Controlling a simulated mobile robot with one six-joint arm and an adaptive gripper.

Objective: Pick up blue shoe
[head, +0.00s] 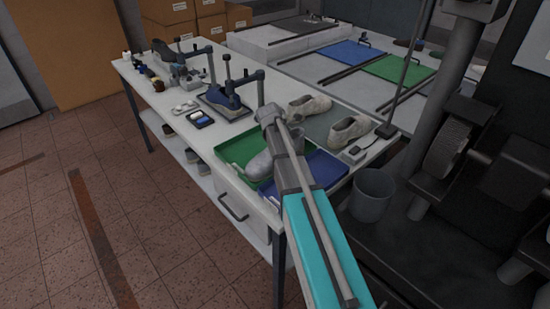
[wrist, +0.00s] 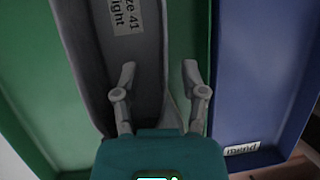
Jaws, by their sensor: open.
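A grey shoe (head: 261,165) lies in the green tray (head: 226,168) on the near bench, partly behind my arm in the head view. In the wrist view the grey shoe (wrist: 88,60) fills the middle, over the green tray (wrist: 25,110), with a label reading size 41 right. No shoe looks clearly blue. My gripper (wrist: 158,70) is open, its fingers spread above the shoe with nothing between them visibly held. I cannot tell whether the fingers touch it. My gripper is hidden in the head view.
The blue tray (head: 326,172) adjoins the green tray on the right. Two whitish shoes, one at back (head: 310,106) and one at right (head: 350,129), lie behind it. Clamp stands (head: 224,98) stand to the left. A grey bin (head: 372,194) is beside the bench.

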